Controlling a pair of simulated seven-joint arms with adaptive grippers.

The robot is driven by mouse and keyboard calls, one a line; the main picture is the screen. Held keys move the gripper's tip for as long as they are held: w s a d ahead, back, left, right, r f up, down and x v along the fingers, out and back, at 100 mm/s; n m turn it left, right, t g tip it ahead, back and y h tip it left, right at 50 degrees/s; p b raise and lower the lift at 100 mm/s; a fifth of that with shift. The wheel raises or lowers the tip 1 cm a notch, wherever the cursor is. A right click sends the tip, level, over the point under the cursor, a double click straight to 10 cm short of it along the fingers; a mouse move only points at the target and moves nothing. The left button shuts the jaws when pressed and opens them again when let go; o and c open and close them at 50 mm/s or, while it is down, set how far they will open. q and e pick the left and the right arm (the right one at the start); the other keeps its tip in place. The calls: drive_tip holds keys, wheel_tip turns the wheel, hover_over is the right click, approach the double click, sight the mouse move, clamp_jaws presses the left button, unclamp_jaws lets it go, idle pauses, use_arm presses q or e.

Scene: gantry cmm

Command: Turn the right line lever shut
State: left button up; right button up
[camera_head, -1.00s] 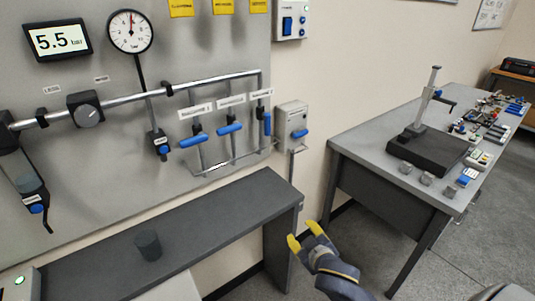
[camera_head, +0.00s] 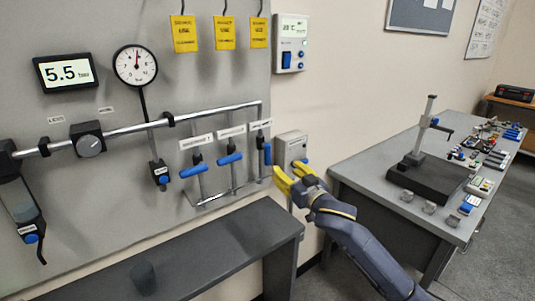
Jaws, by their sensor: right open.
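Three blue levers sit on the drop pipes of the wall panel. The right line lever (camera_head: 267,153) stands upright, along its pipe. The middle lever (camera_head: 230,159) and the left lever (camera_head: 197,171) lie nearly crosswise to their pipes. My right gripper (camera_head: 291,175) has yellow fingertips spread open with nothing between them. It is just below and right of the right lever in the picture, apart from it. My left gripper is not in view.
A grey box with a blue handle (camera_head: 291,145) is on the wall right of the lever, partly behind my gripper. A worktable (camera_head: 360,170) stands at right.

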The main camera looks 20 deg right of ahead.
sight(269, 154)
drive_tip(key=w, duration=1.4)
drive_tip(key=shift+w+a, duration=0.2)
drive_tip(key=shift+a, duration=0.05)
clamp_jaws()
